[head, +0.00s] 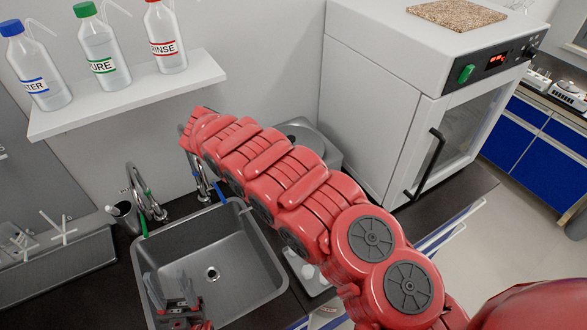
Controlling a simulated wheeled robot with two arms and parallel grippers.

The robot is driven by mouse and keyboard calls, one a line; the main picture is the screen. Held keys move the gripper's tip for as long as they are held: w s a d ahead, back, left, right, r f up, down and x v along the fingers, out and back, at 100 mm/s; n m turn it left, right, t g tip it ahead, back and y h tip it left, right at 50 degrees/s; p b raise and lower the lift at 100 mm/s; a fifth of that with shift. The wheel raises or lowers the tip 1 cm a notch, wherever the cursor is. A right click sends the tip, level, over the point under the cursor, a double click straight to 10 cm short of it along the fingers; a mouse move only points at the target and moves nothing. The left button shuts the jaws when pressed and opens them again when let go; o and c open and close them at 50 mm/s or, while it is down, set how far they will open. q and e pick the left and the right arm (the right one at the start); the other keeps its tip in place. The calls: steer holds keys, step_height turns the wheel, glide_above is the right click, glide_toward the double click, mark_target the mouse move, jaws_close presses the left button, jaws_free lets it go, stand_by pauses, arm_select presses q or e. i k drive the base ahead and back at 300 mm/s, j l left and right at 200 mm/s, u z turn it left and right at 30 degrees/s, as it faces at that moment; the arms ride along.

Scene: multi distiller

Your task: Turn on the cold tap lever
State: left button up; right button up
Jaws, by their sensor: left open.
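Two chrome taps stand behind the grey sink (247,262). The left tap (150,205) has green parts. The right tap (199,178) has a blue lever (220,192) beside it, partly hidden by my red right arm. I cannot read a cold marking; the blue lever looks like the cold one. My left gripper (169,289) is open and empty over the front left of the sink, apart from both taps. My right arm reaches across the middle of the view; its gripper is hidden.
A shelf (130,92) with several wash bottles hangs above the taps. A dark cup (124,215) stands left of the left tap. A white oven-like cabinet (375,100) stands on the right. A grey rack (60,260) is at left. The sink basin is clear inside.

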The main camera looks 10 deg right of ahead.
mark_target(218, 192)
steer(key=k, duration=1)
